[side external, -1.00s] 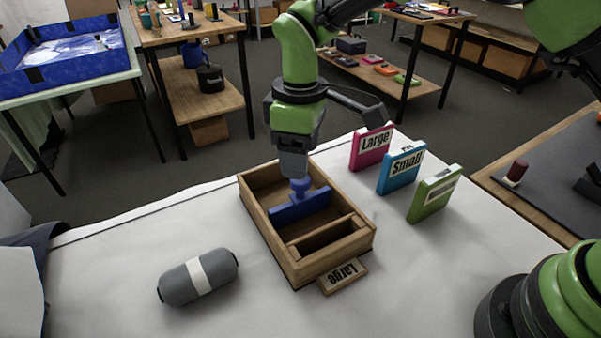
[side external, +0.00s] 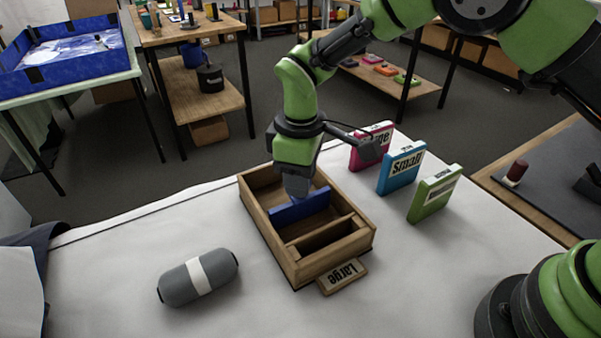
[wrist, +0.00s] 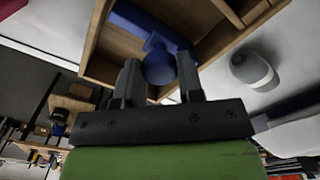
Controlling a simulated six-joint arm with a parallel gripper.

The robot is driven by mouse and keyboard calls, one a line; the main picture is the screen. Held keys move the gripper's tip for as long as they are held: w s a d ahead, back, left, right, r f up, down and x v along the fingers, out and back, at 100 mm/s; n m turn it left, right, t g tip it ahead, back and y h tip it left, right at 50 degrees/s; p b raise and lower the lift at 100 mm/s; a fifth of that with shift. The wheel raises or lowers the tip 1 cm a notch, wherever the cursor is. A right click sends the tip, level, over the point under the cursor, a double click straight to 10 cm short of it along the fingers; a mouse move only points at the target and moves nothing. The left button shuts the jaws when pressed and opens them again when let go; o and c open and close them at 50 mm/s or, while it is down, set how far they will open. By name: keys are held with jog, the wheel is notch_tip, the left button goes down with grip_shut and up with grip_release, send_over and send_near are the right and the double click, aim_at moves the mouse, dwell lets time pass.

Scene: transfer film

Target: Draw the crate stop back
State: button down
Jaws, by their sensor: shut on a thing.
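The wooden crate (side external: 262,218) stands on the white table, open at the top. The blue crate stop (side external: 302,207) stands upright across its inside, behind a fixed wooden divider. The stop has a round blue knob (wrist: 159,67), seen in the wrist view between my fingers. My gripper (side external: 297,190) points down into the crate and is shut on the knob, which it mostly hides in the side view.
A grey roll with a white band (side external: 199,277) lies left of the crate. Pink (side external: 366,150), blue (side external: 401,168) and green (side external: 434,194) upright cards stand to its right, the pink one close to my wrist.

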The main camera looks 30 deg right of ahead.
jog(key=shift+w, duration=2.15)
jog(key=c, duration=0.7)
grip_release()
jog(key=shift+c, duration=0.2)
notch_tip(320, 180, up, 10)
